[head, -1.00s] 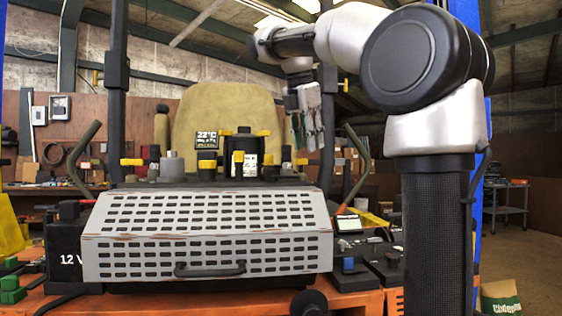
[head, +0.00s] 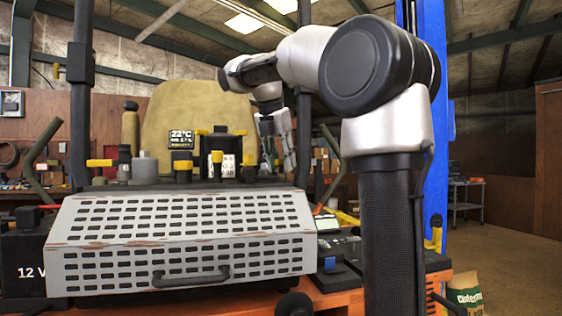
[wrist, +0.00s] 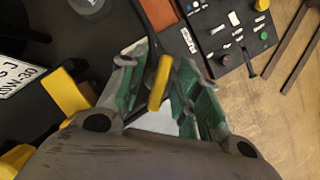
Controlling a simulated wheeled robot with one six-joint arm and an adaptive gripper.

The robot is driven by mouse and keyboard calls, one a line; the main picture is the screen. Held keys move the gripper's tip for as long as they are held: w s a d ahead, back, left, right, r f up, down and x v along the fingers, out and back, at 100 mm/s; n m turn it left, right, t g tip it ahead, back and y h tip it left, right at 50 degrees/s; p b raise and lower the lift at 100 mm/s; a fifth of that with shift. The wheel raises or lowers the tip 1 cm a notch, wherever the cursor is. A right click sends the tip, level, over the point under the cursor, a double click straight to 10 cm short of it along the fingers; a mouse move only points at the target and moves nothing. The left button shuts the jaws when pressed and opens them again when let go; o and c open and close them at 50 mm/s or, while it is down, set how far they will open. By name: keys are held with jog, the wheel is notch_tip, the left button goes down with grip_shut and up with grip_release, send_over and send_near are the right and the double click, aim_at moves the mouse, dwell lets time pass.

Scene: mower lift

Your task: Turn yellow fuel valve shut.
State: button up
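In the wrist view a yellow lever (wrist: 158,82) on a dark stem stands between the two green-padded fingers of my gripper (wrist: 160,88). The fingers are apart, with a gap visible on each side of the lever. I cannot tell for sure that this lever is the fuel valve. In the head view my gripper (head: 280,150) points down at the right end of the mower's top deck, partly behind my arm. Several yellow-topped parts stand along that deck, among them a yellow tee handle (head: 99,162) at the left and a yellow-capped part (head: 217,157) near the middle.
A slotted grey cover (head: 185,240) fronts the mower. A tan seat (head: 200,115) rises behind the deck. In the wrist view a larger yellow block (wrist: 68,92) and a plate (wrist: 18,75) lie left of my gripper. A dark control panel (wrist: 230,30) lies beyond.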

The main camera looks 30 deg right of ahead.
grip_shut()
jog(key=shift+m, duration=0.3)
jog(key=m+g, duration=0.1)
jog(key=m, duration=0.2)
jog(key=shift+g, duration=0.3)
jog(key=shift+m+g, duration=0.9)
jog(key=shift+m, duration=1.8)
